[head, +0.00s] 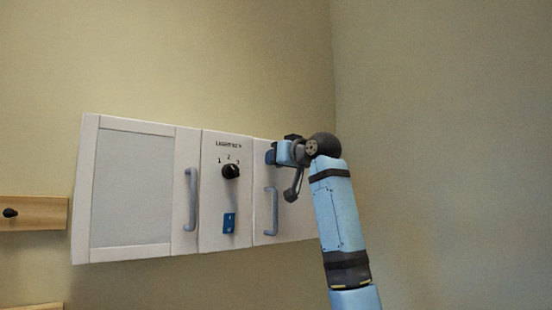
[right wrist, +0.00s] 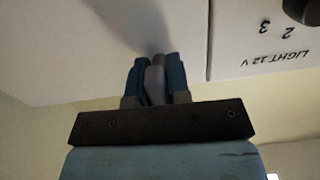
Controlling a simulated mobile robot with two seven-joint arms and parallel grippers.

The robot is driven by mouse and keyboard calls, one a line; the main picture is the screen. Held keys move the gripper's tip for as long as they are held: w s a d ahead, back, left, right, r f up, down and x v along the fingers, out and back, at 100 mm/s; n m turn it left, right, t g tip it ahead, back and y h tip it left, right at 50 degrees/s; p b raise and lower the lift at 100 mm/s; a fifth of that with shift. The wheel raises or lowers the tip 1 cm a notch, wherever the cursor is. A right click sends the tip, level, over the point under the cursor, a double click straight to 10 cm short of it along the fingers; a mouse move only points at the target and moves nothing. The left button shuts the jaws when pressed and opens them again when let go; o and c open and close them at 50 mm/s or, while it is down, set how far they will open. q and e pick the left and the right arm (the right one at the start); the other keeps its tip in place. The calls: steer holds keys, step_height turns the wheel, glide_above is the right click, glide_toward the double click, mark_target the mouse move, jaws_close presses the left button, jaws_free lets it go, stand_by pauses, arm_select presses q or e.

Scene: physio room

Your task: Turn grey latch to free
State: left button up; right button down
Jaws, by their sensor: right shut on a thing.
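The grey latch (right wrist: 154,84) shows in the right wrist view as a grey piece between the two blue fingers, against a white cabinet face. My right gripper (head: 271,153) is at the upper part of the cabinet's right door in the head view. In the right wrist view the gripper (right wrist: 155,72) is shut on the latch, with a finger on each side. In the head view the gripper covers the latch. How far the latch is turned cannot be told. My left gripper is in neither view.
The white wall cabinet (head: 140,124) has grey handles on its left door (head: 190,200) and right door (head: 271,211). Between them sit a black knob (head: 231,171) marked 1 to 3 and a blue switch (head: 229,223). A wooden peg rail (head: 40,213) is at left.

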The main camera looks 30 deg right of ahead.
steer(key=shift+n, duration=0.4)
steer(key=c, duration=1.1)
jaws_free()
